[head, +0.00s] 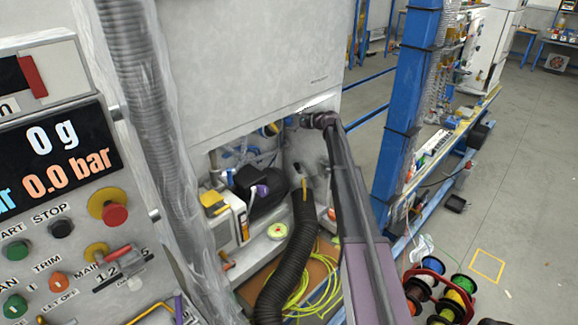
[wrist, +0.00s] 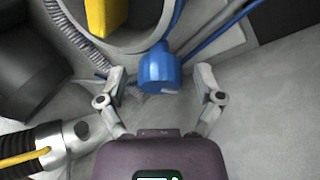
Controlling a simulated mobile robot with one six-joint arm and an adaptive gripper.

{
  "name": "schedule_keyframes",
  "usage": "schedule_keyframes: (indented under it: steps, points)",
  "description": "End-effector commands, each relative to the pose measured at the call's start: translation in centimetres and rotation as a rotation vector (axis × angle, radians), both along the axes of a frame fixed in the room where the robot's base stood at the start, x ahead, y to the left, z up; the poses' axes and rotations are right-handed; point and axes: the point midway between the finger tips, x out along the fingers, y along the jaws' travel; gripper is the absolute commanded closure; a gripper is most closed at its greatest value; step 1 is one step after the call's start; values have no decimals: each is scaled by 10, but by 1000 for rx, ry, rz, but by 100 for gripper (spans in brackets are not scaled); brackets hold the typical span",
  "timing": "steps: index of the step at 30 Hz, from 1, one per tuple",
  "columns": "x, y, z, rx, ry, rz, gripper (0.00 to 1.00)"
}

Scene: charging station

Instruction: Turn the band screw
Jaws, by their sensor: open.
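A blue ribbed knob (wrist: 158,70), which looks like the band screw, shows in the wrist view. It sits at the lower edge of a large grey round band or rim (wrist: 120,38). My gripper (wrist: 162,80) is open, with one finger on each side of the knob. A gap shows between the knob and each finger, and nothing is held. In the head view my arm reaches in under the pale cabinet. The gripper there is small and mostly hidden, and I cannot make out the knob clearly.
A black corrugated hose (head: 292,255) rises beside my arm; its end fitting (wrist: 62,138) is left of the gripper in the wrist view. Blue and grey tubes (wrist: 215,32) run at the upper right. A pale cabinet panel (head: 250,70) overhangs, and a blue post (head: 408,100) stands right.

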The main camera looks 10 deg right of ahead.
Motion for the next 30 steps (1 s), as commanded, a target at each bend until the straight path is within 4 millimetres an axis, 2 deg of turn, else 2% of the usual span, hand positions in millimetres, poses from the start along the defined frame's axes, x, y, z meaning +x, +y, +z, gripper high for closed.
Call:
schedule_keyframes:
  steps: [8,30]
  points:
    - [-1,0,-2,-42,-92,0,15]
    - [0,0,-2,-219,-478,0,15]
